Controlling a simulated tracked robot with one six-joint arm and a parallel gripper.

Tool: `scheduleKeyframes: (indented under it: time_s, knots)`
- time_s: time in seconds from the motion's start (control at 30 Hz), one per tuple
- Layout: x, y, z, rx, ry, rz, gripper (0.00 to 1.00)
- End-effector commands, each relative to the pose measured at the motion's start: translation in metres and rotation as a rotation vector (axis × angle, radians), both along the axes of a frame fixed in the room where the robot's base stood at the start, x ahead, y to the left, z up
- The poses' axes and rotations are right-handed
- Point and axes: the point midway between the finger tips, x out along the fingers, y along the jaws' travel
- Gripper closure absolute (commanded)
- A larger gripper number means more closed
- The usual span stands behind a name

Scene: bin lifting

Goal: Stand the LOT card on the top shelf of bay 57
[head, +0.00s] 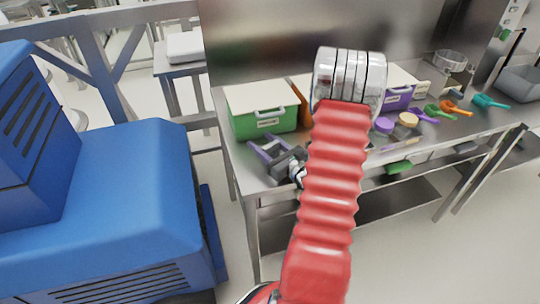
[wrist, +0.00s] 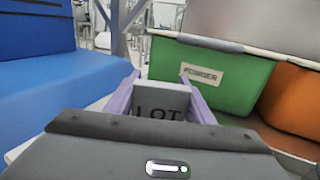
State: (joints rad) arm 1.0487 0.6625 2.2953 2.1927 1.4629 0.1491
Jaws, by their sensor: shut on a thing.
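The LOT card (wrist: 161,100) is a grey upright card with dark letters "LOT", seen in the wrist view between the two purple fingers of my gripper (wrist: 161,92). My gripper is shut on it; the dark gripper body hides the card's lower part. In the head view my gripper (head: 268,150) is over the left end of the steel table, in front of the green bin. The card cannot be made out there. No shelf marked bay 57 can be made out in either view.
A green bin (head: 262,122) with a pale lid stands just behind my gripper, with an orange bin (wrist: 294,110) to its right. A large blue machine (head: 100,215) is at the left. Colored scoops (head: 487,102) lie on the steel table (head: 262,184) at right.

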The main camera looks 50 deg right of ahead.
Motion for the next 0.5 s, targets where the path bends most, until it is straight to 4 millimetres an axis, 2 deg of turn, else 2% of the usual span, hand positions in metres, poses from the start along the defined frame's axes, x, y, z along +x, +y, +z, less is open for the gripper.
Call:
scheduleKeyframes:
  time_s: [0.27,0.5]
  knots:
    - [-0.002,-0.001,0.004,-0.001,-0.001,-0.001,0.79]
    - [-0.004,-0.001,0.024,-0.003,-0.001,0.0,0.79]
